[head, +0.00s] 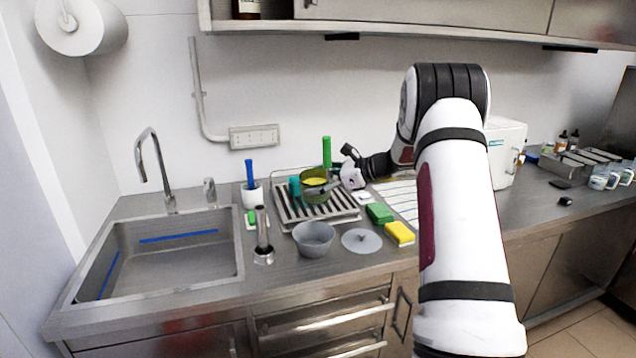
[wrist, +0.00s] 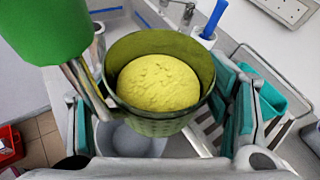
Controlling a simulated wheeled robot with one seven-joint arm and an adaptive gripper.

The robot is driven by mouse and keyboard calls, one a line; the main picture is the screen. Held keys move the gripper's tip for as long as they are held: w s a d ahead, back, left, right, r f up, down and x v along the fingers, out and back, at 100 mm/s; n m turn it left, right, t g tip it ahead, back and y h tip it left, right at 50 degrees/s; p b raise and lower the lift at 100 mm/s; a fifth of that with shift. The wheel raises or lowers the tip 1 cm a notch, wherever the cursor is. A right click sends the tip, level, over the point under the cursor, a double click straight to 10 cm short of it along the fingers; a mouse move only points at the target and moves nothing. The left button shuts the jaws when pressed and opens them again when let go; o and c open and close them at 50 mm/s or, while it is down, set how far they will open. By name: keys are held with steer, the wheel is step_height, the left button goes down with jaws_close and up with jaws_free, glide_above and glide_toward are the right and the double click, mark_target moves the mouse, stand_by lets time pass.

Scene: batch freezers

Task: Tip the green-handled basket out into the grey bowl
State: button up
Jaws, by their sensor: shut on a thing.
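The basket (head: 316,194) is dark olive with an upright green handle (head: 326,152). A rounded yellow mass (wrist: 158,82) lies inside it, below the rim. My gripper (head: 338,184) is shut on the basket, with a teal-padded finger on each side of its wall (wrist: 155,125) in the wrist view. The basket looks near level, over the draining rack in the head view; the gap beneath it is unclear. The grey bowl (head: 314,240) stands on the counter in front of the rack, apart from the basket. In the wrist view the bowl (wrist: 130,143) shows partly behind the basket.
The draining rack (head: 345,217) holds a teal cup (head: 294,187). A grey disc (head: 361,241), a green sponge (head: 379,213) and a yellow sponge (head: 400,233) lie right of the bowl.

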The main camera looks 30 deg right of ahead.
mark_target(317, 199)
steer(key=n+t+h, duration=0.1)
steer(key=n, duration=0.1)
steer(key=shift+w+d+n, duration=0.1)
steer(key=shift+w+n, duration=0.05)
steer(key=shift+n, duration=0.15)
steer(key=shift+f+n+t+h+b, duration=0.4)
steer(key=shift+f+n+t+b, duration=0.15)
steer(key=shift+n, duration=0.35)
steer(key=f+n+t+b, duration=0.1)
steer(key=n+b, duration=0.1)
steer(key=shift+f+n+t+h, duration=0.1)
steer(key=shift+n+t+h, duration=0.25)
steer(key=shift+n+h, duration=0.05)
step_height(317, 199, down, 2)
steer(key=n+t+b, duration=0.1)
steer(key=n+b, duration=0.2)
steer(key=shift+f+n+t, duration=0.2)
steer(key=shift+n+t, duration=0.1)
steer(key=shift+t, duration=0.1)
steer(key=shift+a+b, duration=0.2)
steer(key=shift+b, duration=0.3)
steer(key=shift+s+a+f+n+t+b, duration=0.15)
steer(key=shift+f+n+b, duration=0.3)
steer(key=shift+b, duration=0.6)
steer(key=shift+s+d+f+n+t+b, duration=0.15)
steer(key=shift+n+b, duration=0.5)
steer(key=shift+b, duration=0.4)
